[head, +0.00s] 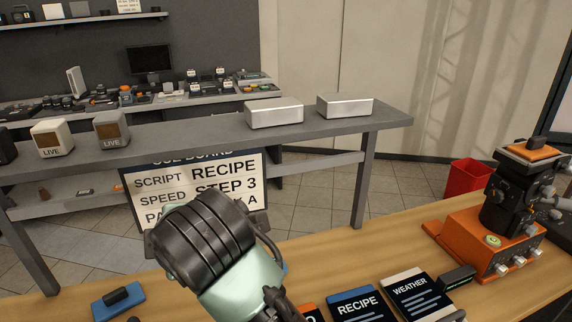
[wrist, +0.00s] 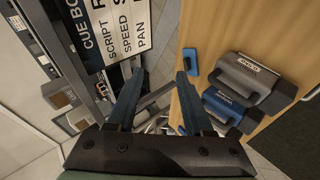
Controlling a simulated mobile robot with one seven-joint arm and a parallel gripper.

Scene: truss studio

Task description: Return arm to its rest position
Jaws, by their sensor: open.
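My gripper (wrist: 157,82) shows in the wrist view with its two dark blue fingers spread apart. Nothing is between the fingers; the grey floor and metal frame show behind them. It hangs near the edge of the wooden table (wrist: 215,30), to the left of it in that view. In the head view my arm reaches up from the bottom middle, over the near wooden table (head: 330,250), and hides the lower part of the cue board (head: 200,190). The fingers cannot be made out in the head view.
Recipe (head: 362,304) and weather (head: 415,290) cards lie on the near table, right of my arm. An orange machine (head: 480,245) stands farther right. A blue block with a dark handle (head: 118,302) lies left. A grey bench (head: 320,130) with silver boxes (head: 273,113) stands beyond.

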